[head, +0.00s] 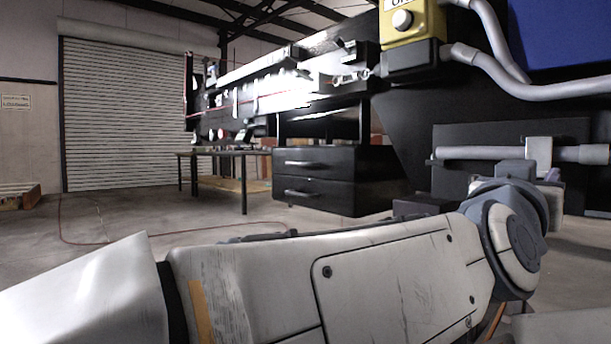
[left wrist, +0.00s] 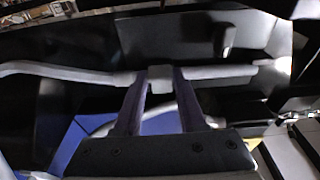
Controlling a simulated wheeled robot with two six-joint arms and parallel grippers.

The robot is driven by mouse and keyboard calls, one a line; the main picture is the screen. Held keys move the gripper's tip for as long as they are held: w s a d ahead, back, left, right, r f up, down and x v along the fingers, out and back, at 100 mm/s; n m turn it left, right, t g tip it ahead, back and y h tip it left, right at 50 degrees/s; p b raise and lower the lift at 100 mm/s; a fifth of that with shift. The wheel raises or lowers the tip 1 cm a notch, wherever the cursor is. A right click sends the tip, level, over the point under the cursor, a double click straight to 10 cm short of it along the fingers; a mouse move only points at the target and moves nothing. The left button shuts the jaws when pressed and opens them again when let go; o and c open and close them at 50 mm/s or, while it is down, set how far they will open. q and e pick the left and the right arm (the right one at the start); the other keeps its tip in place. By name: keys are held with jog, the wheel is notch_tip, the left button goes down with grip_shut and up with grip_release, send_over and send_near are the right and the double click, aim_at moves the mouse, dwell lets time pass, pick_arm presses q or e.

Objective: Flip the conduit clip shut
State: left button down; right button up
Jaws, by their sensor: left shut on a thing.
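The conduit clip (head: 538,152) is a light grey block on the horizontal grey conduit (head: 585,153), at the right of the head view. In the left wrist view the clip (left wrist: 160,76) sits between the two fingertips of my left gripper (left wrist: 159,84), on the conduit (left wrist: 225,73). My left gripper is shut on the clip. In the head view my left wrist covers the area just below the clip, so the fingers are largely hidden. I cannot tell whether the clip is fully closed around the conduit. My right gripper is in neither view.
The conduit runs along a dark panel (head: 480,137). Above it are a yellow button box (head: 412,22) and curved grey conduits (head: 490,65). A black drawer cabinet (head: 325,178) and a table (head: 210,155) stand farther back. The floor at left is mostly open.

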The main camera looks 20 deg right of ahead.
pick_arm(q)
jog(key=shift+w+f, duration=0.15)
jog(key=shift+f, duration=0.05)
jog(key=shift+c, duration=2.4)
grip_release()
jog(key=shift+d, duration=0.1)
jog(key=shift+r, duration=0.1)
jog(key=b+v, duration=0.2)
jog(key=v, duration=0.8)
jog(key=shift+a, duration=0.25)
